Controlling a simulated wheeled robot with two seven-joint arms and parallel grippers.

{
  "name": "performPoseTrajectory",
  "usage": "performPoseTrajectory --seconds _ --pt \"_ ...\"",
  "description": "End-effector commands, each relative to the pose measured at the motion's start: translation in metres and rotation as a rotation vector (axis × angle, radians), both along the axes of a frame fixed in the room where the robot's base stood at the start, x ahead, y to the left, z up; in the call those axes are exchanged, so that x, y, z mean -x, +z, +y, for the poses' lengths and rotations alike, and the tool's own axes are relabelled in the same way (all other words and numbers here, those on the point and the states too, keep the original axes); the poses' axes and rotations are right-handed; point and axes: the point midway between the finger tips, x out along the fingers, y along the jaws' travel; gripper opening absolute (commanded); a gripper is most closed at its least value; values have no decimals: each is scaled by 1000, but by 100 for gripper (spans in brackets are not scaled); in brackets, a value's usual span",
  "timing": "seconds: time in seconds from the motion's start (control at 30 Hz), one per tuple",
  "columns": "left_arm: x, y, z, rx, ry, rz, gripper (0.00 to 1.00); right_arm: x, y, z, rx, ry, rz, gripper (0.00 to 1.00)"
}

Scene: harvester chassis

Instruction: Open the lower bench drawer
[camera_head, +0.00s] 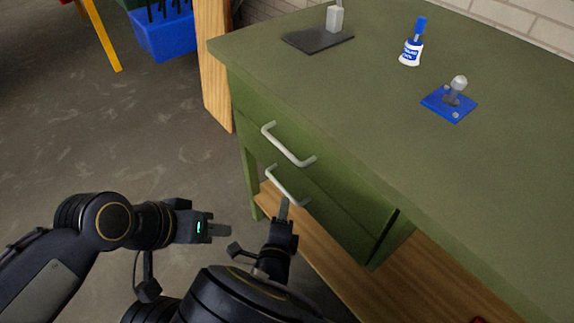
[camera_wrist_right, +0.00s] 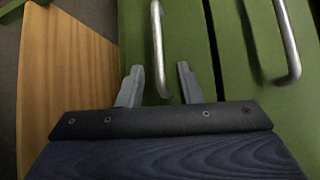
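The green bench has two drawers, one above the other, and both look closed. The lower drawer's handle (camera_head: 285,187) is a pale metal bar. It also shows in the right wrist view, where the lower handle (camera_wrist_right: 157,45) reaches between my fingers. My right gripper (camera_head: 283,208) is at the near end of this handle. In the right wrist view my right gripper (camera_wrist_right: 160,85) is open, with one finger on each side of the bar and a gap to each. My left gripper (camera_head: 224,230) hangs left of the drawers, empty; its finger gap is not clear.
The upper handle (camera_head: 287,145) is just above the lower one. A wooden shelf (camera_head: 345,272) runs under the drawers. A glue bottle (camera_head: 411,50), a blue plate with a knob (camera_head: 436,106) and a dark plate (camera_head: 310,40) are on the bench top.

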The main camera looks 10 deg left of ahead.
Motion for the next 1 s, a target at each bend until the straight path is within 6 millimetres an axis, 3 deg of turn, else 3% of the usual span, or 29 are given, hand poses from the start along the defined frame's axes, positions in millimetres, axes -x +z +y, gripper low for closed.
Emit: performPoseTrajectory --seconds 0.13,0.4,0.6,0.93,1.0 --pt "0 -2 0 0 0 -1 36 -5 -5 8 35 34 -13 32" --pt "0 -11 0 0 0 0 36 -48 -12 12 32 28 -12 32" --pt "0 -14 0 0 0 0 36 -69 -15 15 31 29 -11 32" --pt "0 -14 0 0 0 0 36 -74 -14 16 31 29 -10 32" --pt "0 -14 0 0 0 0 36 -74 -14 16 31 29 -10 25"
